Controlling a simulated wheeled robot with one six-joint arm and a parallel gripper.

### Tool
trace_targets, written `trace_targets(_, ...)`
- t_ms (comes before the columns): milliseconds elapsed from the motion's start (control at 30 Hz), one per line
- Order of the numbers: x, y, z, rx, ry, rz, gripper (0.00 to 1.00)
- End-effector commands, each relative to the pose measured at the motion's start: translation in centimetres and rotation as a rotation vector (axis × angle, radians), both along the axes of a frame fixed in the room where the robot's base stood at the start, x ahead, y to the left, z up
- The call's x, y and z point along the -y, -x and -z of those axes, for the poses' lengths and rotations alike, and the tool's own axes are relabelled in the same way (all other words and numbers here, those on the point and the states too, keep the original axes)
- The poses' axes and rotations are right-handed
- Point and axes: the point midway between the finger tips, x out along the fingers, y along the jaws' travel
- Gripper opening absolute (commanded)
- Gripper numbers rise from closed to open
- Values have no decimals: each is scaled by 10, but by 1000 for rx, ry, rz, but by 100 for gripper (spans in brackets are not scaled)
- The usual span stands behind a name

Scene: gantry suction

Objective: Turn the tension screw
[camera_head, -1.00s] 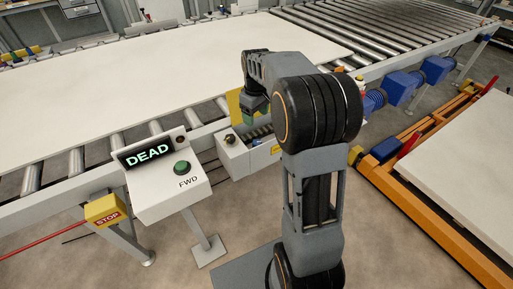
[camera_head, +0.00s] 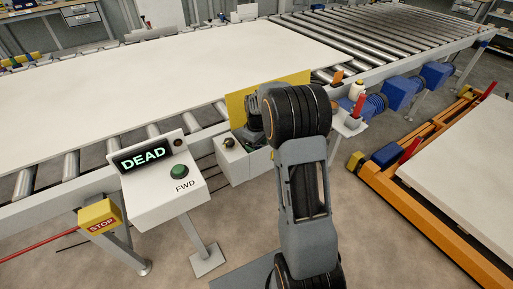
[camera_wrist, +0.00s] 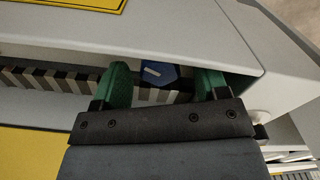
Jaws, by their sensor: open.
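A blue screw head with a white line (camera_wrist: 157,73), which looks like the tension screw, sits in the opening of a grey housing (camera_wrist: 200,25) in the wrist view. My gripper (camera_wrist: 163,85) has green fingertips. They are apart, one to the left and one to the right of the blue head, with gaps visible. I cannot tell how deep the fingertips reach around it. In the head view my arm hides the fingertips and the screw; the grey box (camera_head: 236,163) with a yellow plate (camera_head: 237,108) shows beside my arm.
A striped belt or chain (camera_wrist: 50,80) runs inside the housing. A console (camera_head: 165,185) reading "DEAD" with a green button stands left of my arm, near a yellow stop box (camera_head: 101,216). A small shelf with bottles (camera_head: 356,90) is to the right. A large white board (camera_head: 130,80) lies on the rollers.

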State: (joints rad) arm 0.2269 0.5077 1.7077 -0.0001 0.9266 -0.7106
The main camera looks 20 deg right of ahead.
Motion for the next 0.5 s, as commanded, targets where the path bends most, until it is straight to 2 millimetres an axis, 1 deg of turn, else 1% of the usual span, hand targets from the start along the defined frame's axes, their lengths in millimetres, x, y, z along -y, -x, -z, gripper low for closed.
trace_targets(133, 0, 0, 8, 0, 0, 0, 67)
trace_targets(467, 0, 0, 9, 0, 0, 0, 67)
trace_targets(500, 0, 0, 9, 0, 0, 0, 63)
